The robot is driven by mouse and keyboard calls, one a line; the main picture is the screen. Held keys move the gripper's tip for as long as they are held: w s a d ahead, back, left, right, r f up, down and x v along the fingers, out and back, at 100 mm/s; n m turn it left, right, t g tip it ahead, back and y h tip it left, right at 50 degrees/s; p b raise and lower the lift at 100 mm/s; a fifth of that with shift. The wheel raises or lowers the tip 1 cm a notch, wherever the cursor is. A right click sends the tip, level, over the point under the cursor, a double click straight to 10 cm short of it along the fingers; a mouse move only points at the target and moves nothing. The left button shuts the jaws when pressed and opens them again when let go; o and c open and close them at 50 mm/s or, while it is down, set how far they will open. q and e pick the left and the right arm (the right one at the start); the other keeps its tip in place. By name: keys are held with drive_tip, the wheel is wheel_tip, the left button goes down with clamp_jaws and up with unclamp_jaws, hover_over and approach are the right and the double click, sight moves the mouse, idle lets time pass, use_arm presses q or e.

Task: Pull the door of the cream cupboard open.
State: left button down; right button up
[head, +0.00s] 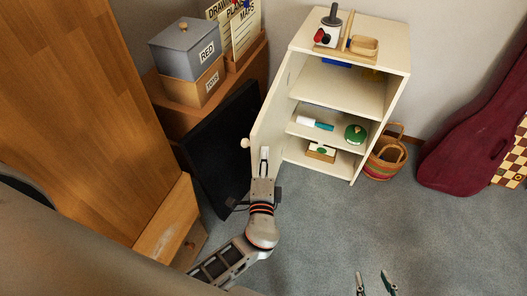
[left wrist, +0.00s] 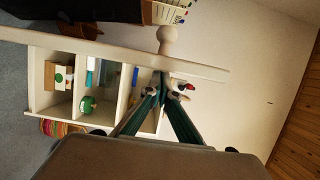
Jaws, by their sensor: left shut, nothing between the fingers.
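The cream cupboard (head: 350,88) stands at the back with its front open and its shelves showing. Its door (head: 270,115) is swung out to the left, with a round knob (head: 245,143) near its free edge. My left gripper (head: 264,155) is shut and empty at the free edge of the door, on the shelf side. In the left wrist view the door (left wrist: 110,58) is seen nearly edge-on, the knob (left wrist: 167,40) beyond it. The fingertips (left wrist: 160,85) look very near the door; contact is unclear. My right gripper (head: 375,283) is open and empty at the bottom edge.
A dark flat panel (head: 222,150) leans left of the door. The wooden wardrobe (head: 80,100) and an open drawer (head: 168,220) are further left. A woven basket (head: 385,160) and a dark red instrument case (head: 465,150) are on the right. Carpet (head: 320,220) in front is clear.

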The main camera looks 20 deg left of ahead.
use_arm(q)
drive_tip(key=shift+a, duration=0.1)
idle(0.4)
drive_tip(key=a+m+h+b, duration=0.1)
drive_tip(key=a+h, duration=0.1)
drive_tip(key=a, duration=1)
drive_tip(key=shift+m+t, duration=0.3)
drive_tip(key=shift+s+a, duration=0.1)
